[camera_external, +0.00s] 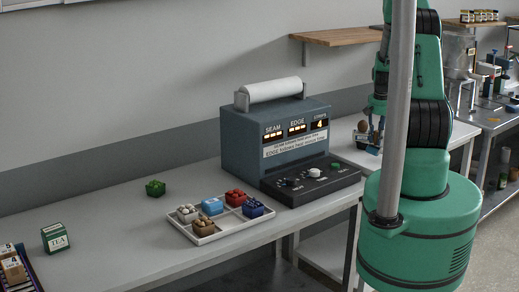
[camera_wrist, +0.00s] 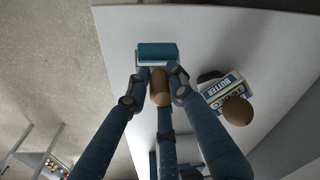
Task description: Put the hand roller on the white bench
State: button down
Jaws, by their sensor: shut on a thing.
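The hand roller has a blue cylinder (camera_wrist: 157,52) and a brown rounded handle (camera_wrist: 160,88). My gripper (camera_wrist: 157,82) is shut on it, with the handle between the fingers and the cylinder beyond the fingertips. The white bench (camera_wrist: 220,35) lies beneath the roller in the wrist view; whether the two touch I cannot tell. In the external view my gripper (camera_external: 369,140) is low over the light benchtop (camera_external: 342,129) right of the grey machine, partly hidden by my arm. A small brown rounded thing shows there, and the blue cylinder is not clear.
A butter carton (camera_wrist: 222,88) and a brown rounded object (camera_wrist: 238,110) are right of my gripper. The grey sealing machine (camera_external: 275,140) stands left of the arm.

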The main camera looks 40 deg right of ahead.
jog(key=shift+f+p, duration=0.3)
jog(key=shift+f, duration=1.45)
jog(key=shift+f, duration=0.15)
jog(key=c, duration=1.5)
grip_release()
jog(key=shift+r, duration=0.25)
jog(key=r, duration=0.4)
jog(key=s+r+b, duration=0.1)
jog(key=r, duration=0.2)
jog(key=a+r, duration=0.1)
jog(key=r, duration=0.3)
jog(key=shift+s+r, duration=0.15)
jog(key=shift+r, duration=0.2)
